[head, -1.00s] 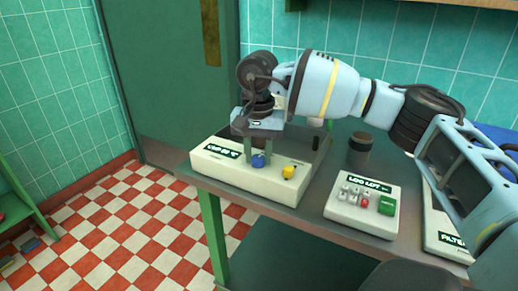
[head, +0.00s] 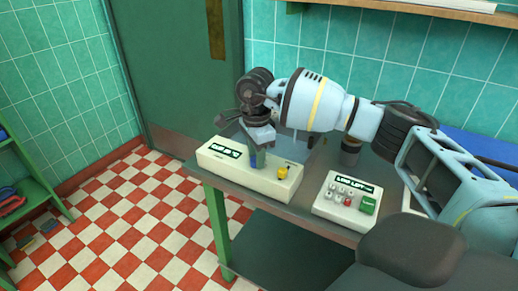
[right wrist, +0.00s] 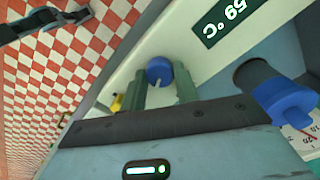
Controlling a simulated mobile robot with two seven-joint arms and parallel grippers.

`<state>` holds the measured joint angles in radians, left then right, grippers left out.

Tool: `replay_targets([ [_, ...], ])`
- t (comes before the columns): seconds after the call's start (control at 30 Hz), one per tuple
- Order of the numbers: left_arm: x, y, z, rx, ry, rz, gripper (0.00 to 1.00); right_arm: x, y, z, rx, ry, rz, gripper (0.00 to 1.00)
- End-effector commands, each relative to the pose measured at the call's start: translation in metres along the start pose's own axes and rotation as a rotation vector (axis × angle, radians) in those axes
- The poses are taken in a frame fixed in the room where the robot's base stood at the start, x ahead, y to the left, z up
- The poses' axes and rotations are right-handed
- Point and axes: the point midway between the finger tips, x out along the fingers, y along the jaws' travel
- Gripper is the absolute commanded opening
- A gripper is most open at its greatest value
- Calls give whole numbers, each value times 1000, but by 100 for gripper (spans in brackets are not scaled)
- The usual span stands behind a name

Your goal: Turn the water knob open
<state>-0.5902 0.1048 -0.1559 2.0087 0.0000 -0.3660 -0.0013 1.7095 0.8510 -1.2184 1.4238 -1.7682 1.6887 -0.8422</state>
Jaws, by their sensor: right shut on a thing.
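A small blue knob (head: 259,160) with a pale pointer is on the front of a long cream box (head: 229,168) on the table. In the right wrist view the knob (right wrist: 158,69) sits between the two grey-green fingers of my right gripper (right wrist: 162,88). My right gripper (head: 257,161) is shut on the knob, and its fingers hide part of it in the head view. A yellow knob (head: 282,173) sits to the right on the same box, apart from the fingers. My left gripper is not in view.
A cream keypad box (head: 345,203) stands to the right on the grey table. A dark round canister (head: 350,151) stands behind it. In the right wrist view, a dark part with a blue end (right wrist: 285,101) and a dial (right wrist: 302,140) are right of the fingers.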

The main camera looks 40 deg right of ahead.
Motion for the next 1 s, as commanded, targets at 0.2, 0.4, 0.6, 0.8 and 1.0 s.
replay_targets([
  [0.2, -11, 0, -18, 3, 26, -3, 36, -4, 0, 0, 195, -1, -3, 8],
  [0.4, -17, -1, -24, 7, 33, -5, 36, -4, 0, 0, 345, -1, -3, 8],
  [0.6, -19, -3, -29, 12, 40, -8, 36, -2, 0, 0, 448, 0, -1, 8],
  [0.8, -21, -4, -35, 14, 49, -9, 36, -1, 0, 0, 505, 0, -1, 8],
  [1.0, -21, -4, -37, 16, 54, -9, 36, 0, 0, 0, 525, 0, 0, 8],
])
